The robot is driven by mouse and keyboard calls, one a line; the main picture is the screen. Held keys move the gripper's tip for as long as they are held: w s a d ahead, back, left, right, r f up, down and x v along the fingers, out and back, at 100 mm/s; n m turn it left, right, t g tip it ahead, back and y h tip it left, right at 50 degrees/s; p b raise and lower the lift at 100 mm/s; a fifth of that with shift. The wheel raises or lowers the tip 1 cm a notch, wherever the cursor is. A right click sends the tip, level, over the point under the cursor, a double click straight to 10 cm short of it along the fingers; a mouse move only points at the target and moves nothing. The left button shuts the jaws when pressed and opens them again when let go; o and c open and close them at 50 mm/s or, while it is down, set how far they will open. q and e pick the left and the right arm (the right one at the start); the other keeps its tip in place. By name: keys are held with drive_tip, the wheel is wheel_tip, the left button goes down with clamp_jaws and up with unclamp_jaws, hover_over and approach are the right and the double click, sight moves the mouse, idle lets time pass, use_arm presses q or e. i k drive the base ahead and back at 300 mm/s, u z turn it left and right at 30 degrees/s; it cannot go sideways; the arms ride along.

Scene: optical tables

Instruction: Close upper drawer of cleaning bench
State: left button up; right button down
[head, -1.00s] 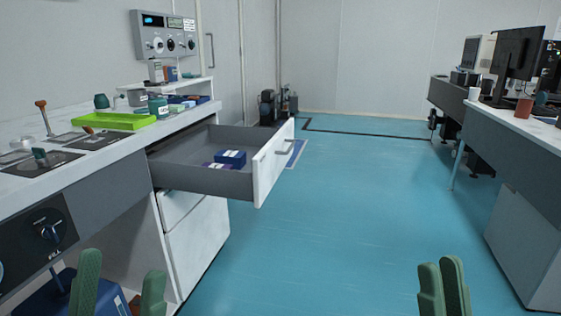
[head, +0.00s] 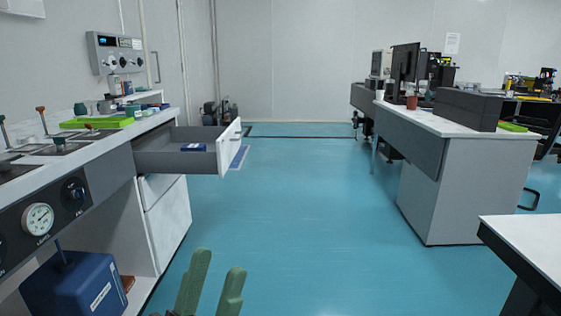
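The cleaning bench (head: 60,156) stands along the left side of the head view. Its upper drawer (head: 162,159) is pulled far out to the right, and its white front (head: 230,146) with a handle faces the aisle. My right gripper is not in view.
Blue floor (head: 290,215) is clear between the bench and the desk (head: 440,190) on the right. A white table corner (head: 530,240) juts in at the lower right. A blue container (head: 75,285) stands under the bench. A green tray (head: 97,123) is on the bench top.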

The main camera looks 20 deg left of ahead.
sight(160, 153)
drive_tip(key=u, duration=0.55)
drive_tip(key=i, duration=0.65)
drive_tip(key=u, duration=0.85)
drive_tip(key=i, duration=1.6)
drive_tip(key=z, duration=0.25)
